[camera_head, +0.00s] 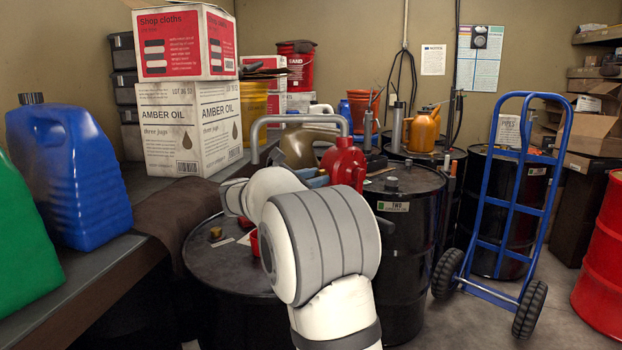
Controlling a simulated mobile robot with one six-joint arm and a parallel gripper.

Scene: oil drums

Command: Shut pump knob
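A grey curved pipe (297,119), which looks like the pump's spout, rises behind my arm and bends down at its left end. The pump's knob cannot be made out; my white and grey arm covers the area below the pipe. The near black drum (230,265) stands under my arm, with small items on its lid. My arm reaches over this drum. My gripper's fingers are hidden behind my arm links, so what they touch cannot be seen.
A red can (345,161) stands behind my arm, near another black drum (408,215). A blue hand truck (510,200) is at right, a red drum (604,258) beyond it. A bench with a blue jug (70,170) and an amber oil box (188,125) is at left.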

